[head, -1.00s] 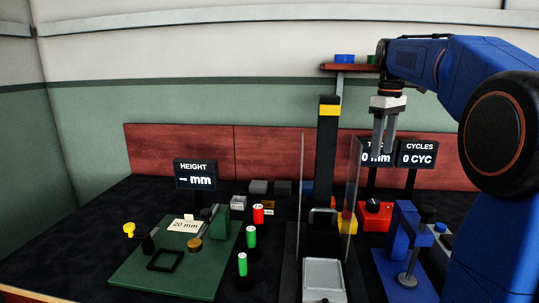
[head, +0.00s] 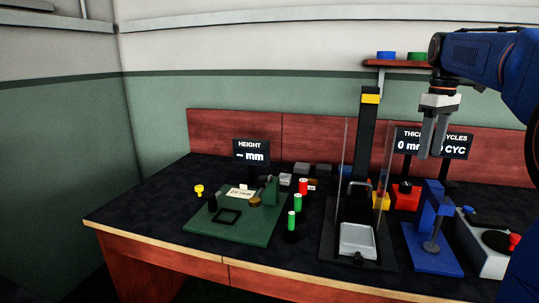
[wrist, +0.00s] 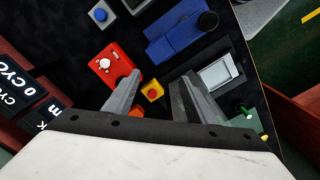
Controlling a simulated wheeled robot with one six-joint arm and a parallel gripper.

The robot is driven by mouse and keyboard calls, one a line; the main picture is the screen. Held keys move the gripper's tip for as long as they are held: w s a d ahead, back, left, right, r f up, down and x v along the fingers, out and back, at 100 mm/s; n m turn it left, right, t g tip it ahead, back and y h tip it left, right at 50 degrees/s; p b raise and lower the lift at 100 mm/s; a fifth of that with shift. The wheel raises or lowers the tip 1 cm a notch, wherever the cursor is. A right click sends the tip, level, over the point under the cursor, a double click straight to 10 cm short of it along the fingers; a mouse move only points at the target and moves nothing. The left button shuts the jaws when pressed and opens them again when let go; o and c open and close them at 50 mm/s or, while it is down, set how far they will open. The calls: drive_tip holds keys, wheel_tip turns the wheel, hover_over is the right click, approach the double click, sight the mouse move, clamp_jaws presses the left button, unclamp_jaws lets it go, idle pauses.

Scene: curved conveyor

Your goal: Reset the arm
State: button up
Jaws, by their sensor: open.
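My gripper (head: 434,138) hangs from my blue arm above the right part of the bench in the head view, fingers pointing down. It is open and empty. In the wrist view my gripper (wrist: 152,98) shows its two grey fingers spread apart, with a yellow block with a red button (wrist: 152,92) seen below between them. No object touches the fingers.
The dark bench (head: 150,215) holds a green plate (head: 230,226), a press-like tower (head: 366,130) with clear panels, a blue stand (head: 432,258), a red box (head: 405,198) and a grey box (head: 485,255). A shelf (head: 395,65) and displays (head: 250,152) stand behind. Air around the gripper is mostly clear.

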drive_tip(key=s+a+f+m+t, duration=0.1)
drive_tip(key=s+a+f+m, duration=0.1)
drive_tip(key=s+a+f, duration=0.45)
drive_tip(key=s+a+f+m+t, duration=0.1)
drive_tip(key=s+a+f+t, duration=0.2)
drive_tip(key=s, duration=0.7)
drive_tip(key=s+a+f+m, duration=0.1)
drive_tip(key=s+a+f, duration=0.2)
drive_tip(key=s+f, duration=0.4)
drive_tip(key=s+a+f+m, duration=0.2)
drive_tip(key=s+a+f, duration=0.1)
drive_tip(key=s+f, duration=0.4)
drive_tip(key=shift+a+f+t, duration=0.15)
drive_tip(key=shift+f+t, duration=0.25)
drive_tip(key=shift+f, duration=0.4)
